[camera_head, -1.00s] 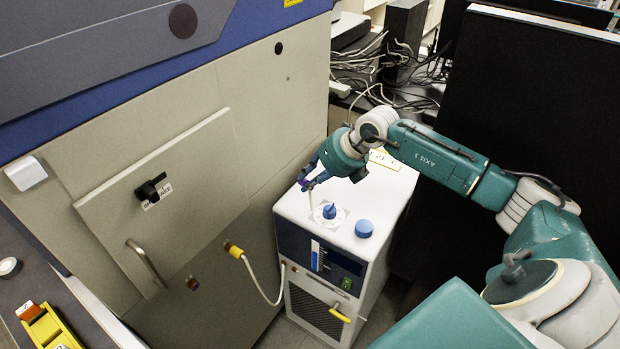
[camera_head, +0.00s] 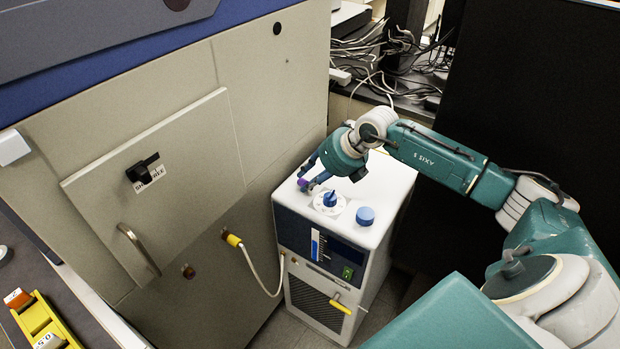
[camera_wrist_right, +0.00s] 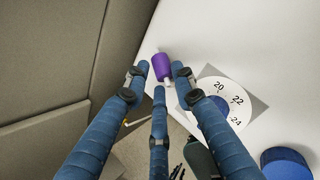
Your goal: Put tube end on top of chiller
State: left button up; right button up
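The chiller (camera_head: 385,208) is a white box with a dark front panel, a blue dial and a blue cap on top. The tube end (camera_wrist_right: 164,67) is a purple piece with pale ends, at the left edge of the chiller's white top; in the head view it is a small purple spot (camera_head: 303,183). Whether it rests on the top or is just above it is hard to tell. My right gripper (camera_wrist_right: 160,75) has its three blue fingers spread around the tube end, with a small gap showing at the left finger. My left gripper is not in view.
A large beige cabinet (camera_head: 200,130) with a black knob and handle stands left of the chiller. A white hose with a yellow fitting (camera_head: 233,240) runs from it to the chiller front. Cables (camera_head: 375,60) clutter the back shelf. A dark panel stands at right.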

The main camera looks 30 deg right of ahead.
jog(key=shift+o, duration=0.7)
jog(key=shift+r, duration=0.1)
jog(key=shift+c, duration=0.4)
jog(key=shift+s+d+r+p, duration=0.1)
jog(key=shift+r+p, duration=0.2)
jog(key=w+p+v, duration=0.1)
jog(key=p+v, duration=0.2)
jog(key=v, duration=0.4)
jog(key=shift+s+a+r+p, duration=0.2)
jog(key=shift+r+p, duration=0.15)
jog(key=shift+r, duration=0.3)
